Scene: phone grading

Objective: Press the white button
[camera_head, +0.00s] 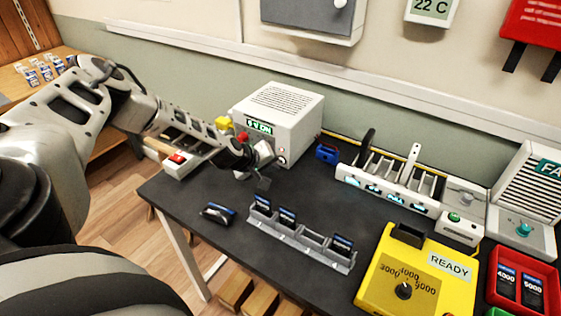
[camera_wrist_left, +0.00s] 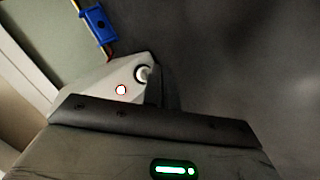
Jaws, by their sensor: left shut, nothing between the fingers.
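The white box with a lit green display (camera_head: 259,126) stands at the back of the dark table. My left gripper (camera_head: 263,183) is shut and empty, in front of the box and just left of the ringed spot. In the left wrist view a dark fingertip (camera_wrist_left: 156,88) overlaps the larger part's edge; I cannot tell if they touch. My right gripper is not in view.
A grey rack (camera_head: 310,250) with several phones lies in front, a loose phone (camera_head: 218,214) to its left. A blue block (camera_head: 327,153) sits right of the box. A red-button box (camera_head: 177,158) is left; a yellow READY unit (camera_head: 425,285) is front right.

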